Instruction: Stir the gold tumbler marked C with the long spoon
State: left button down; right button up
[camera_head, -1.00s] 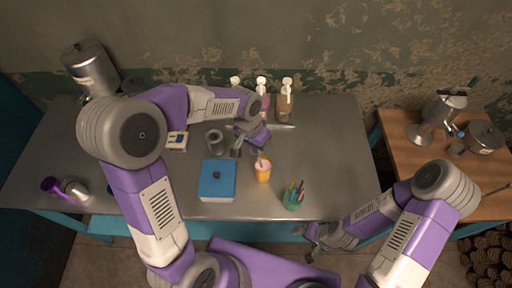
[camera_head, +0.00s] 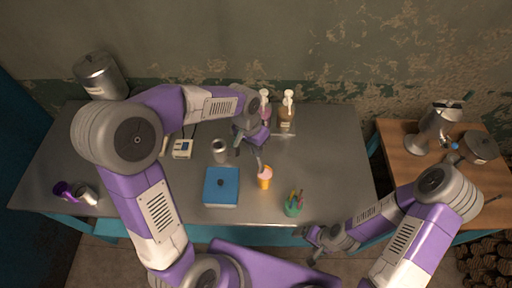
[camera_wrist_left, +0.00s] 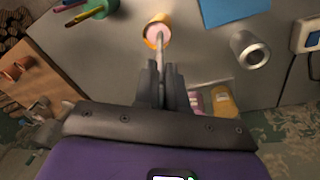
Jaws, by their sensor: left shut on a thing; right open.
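The gold tumbler (camera_head: 264,184) stands upright on the metal table with pink contents inside; it also shows in the left wrist view (camera_wrist_left: 149,43). No letter C can be made out on it. My left gripper (camera_head: 255,147) is behind and above the tumbler, shut on the long spoon (camera_wrist_left: 160,57). The spoon slants down from the fingers, and its lower end reaches into the tumbler's mouth, where its tip is hidden. My right gripper (camera_head: 314,243) is open and empty at the table's front edge, away from the tumbler.
A blue box (camera_head: 222,196) and a grey metal cup (camera_head: 220,156) stand left of the tumbler. A green holder with pens (camera_head: 292,208) is to its right. Pump bottles (camera_head: 286,112) stand at the back. The table's right part is clear.

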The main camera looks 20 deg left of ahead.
dwell(0.6)
pick_arm(q)
notch_tip(320, 180, up, 5)
jog(key=p, duration=0.4)
dwell(0.4)
